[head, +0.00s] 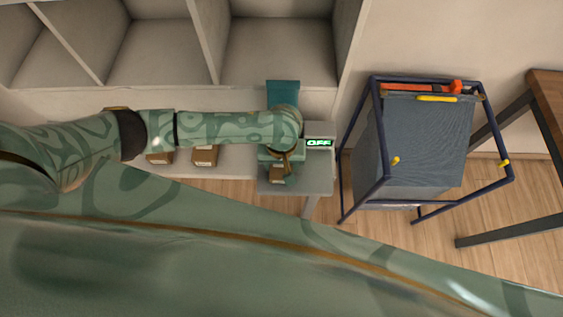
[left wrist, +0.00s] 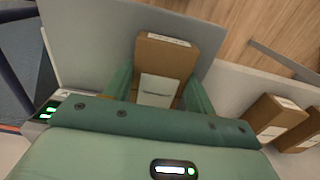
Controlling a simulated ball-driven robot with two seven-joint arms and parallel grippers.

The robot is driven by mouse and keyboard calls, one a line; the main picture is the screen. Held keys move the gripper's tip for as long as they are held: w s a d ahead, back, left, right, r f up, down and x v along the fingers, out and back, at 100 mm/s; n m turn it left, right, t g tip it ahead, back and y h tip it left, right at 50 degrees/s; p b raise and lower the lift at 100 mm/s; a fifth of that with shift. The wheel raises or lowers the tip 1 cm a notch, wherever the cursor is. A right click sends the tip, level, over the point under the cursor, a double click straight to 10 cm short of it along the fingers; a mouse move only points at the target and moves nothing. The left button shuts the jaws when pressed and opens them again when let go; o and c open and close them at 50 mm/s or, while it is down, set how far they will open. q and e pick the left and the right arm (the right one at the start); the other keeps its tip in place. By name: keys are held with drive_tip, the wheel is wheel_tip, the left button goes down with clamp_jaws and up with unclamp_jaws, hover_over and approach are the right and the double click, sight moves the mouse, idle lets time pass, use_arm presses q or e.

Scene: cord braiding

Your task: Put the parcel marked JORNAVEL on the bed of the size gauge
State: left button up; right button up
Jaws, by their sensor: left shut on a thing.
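My left gripper (head: 286,161) is shut on a brown parcel (head: 277,174). In the left wrist view the gripper's two green fingers (left wrist: 160,92) stand on either side of that parcel (left wrist: 172,58). It has white labels, and the print is too small to read as JORNAVEL. The size gauge has a teal upright (head: 282,92), a lit display (head: 319,142) reading OFF, and a grey bed (head: 312,176). The parcel is over the bed (left wrist: 85,50); I cannot tell whether it touches. My right gripper is not in view.
Other brown parcels (head: 159,158) (head: 205,156) lie on the pale shelf left of the gauge. A grey bag in a dark blue frame (head: 345,185) stands to the right. Empty cubbyholes (head: 278,50) are behind. A wooden table (head: 548,95) is at far right.

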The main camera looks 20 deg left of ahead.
use_arm(q)
drive_tip(key=o, duration=1)
drive_tip(key=shift+f, duration=0.1)
wheel_tip(320, 180, up, 12)
drive_tip(key=p, duration=0.6)
